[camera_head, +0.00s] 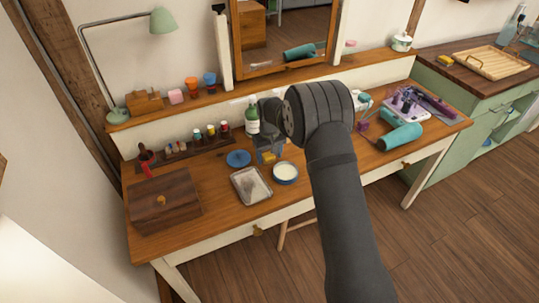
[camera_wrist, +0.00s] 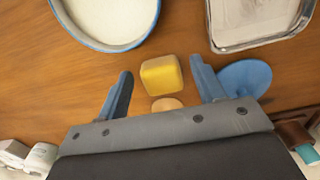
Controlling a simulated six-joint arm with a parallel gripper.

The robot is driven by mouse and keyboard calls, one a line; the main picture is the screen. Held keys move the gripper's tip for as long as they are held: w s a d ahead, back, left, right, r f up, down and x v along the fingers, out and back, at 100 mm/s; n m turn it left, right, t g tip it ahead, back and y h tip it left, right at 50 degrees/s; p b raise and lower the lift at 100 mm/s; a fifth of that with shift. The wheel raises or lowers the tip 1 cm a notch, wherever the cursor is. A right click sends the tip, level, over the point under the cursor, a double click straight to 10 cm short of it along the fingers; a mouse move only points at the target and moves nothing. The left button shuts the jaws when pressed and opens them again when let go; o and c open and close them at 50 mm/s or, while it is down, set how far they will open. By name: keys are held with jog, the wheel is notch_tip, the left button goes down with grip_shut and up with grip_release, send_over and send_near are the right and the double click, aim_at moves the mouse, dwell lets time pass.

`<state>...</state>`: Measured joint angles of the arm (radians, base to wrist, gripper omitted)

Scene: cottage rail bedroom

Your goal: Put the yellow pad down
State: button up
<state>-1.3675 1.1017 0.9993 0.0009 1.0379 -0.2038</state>
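The yellow pad (camera_wrist: 161,74) shows between the two blue fingers of my gripper (camera_wrist: 161,72) in the wrist view. Wood shows on both sides of it, so the fingers are apart and not touching it. It appears to lie at the tabletop, though its underside is hidden. A small rounded tan thing (camera_wrist: 166,104) shows just beside the pad, nearer the palm. In the head view my gripper (camera_head: 268,156) points down at the dressing table (camera_head: 225,210), and a bit of the yellow pad shows at the fingers.
A blue-rimmed tub of white cream (camera_head: 285,173), a metal tray (camera_head: 250,186) and a blue disc (camera_head: 238,158) lie close around my gripper. A green bottle (camera_head: 252,122) stands behind. A wooden box (camera_head: 165,201) sits left, a teal dryer (camera_head: 400,137) right.

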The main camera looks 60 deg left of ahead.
aim_at(269, 157)
jog(key=shift+r, duration=0.15)
notch_tip(269, 157, up, 12)
dwell(0.4)
notch_tip(269, 157, down, 13)
jog(key=shift+r, duration=2.35)
jog(key=shift+f, duration=0.1)
